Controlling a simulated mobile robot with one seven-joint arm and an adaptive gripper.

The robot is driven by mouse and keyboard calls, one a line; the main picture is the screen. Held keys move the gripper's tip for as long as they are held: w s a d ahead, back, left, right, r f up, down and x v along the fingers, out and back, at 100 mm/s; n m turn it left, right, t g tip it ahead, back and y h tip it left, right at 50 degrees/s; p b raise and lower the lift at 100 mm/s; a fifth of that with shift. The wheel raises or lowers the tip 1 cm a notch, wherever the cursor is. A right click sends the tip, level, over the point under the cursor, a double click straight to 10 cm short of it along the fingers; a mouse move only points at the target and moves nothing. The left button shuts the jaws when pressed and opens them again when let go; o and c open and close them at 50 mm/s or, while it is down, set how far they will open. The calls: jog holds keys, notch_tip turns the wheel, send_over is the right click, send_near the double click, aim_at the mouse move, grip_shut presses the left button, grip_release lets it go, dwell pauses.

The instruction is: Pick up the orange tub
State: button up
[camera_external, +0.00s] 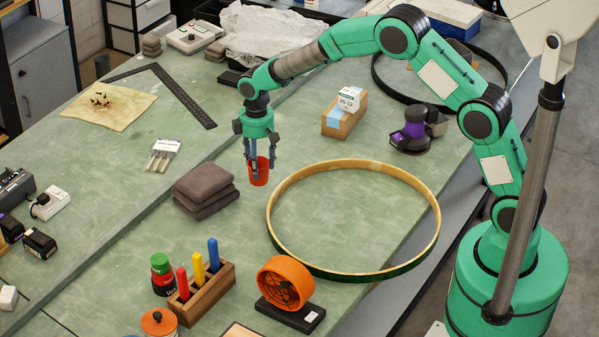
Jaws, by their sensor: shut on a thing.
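The orange tub (262,176) is a small red-orange cup between the fingers of my gripper (256,172). It is in the middle of the external view, behind the large wooden drum hoop and right of the grey folded cloths. My gripper points straight down and is shut on the tub, with fingers on its sides. I cannot tell whether the tub's base touches the bench or hangs just above it. The fingers hide part of the tub's wall.
A large wooden hoop (287,187) lies right of the tub. Stacked dark cloths (205,190) sit close on its left. A wooden block with a box (344,118) stands behind right. A rack of colored-handled tools (207,294) and an orange round device (285,285) are in front.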

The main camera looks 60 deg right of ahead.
jog(key=shift+r, duration=0.95)
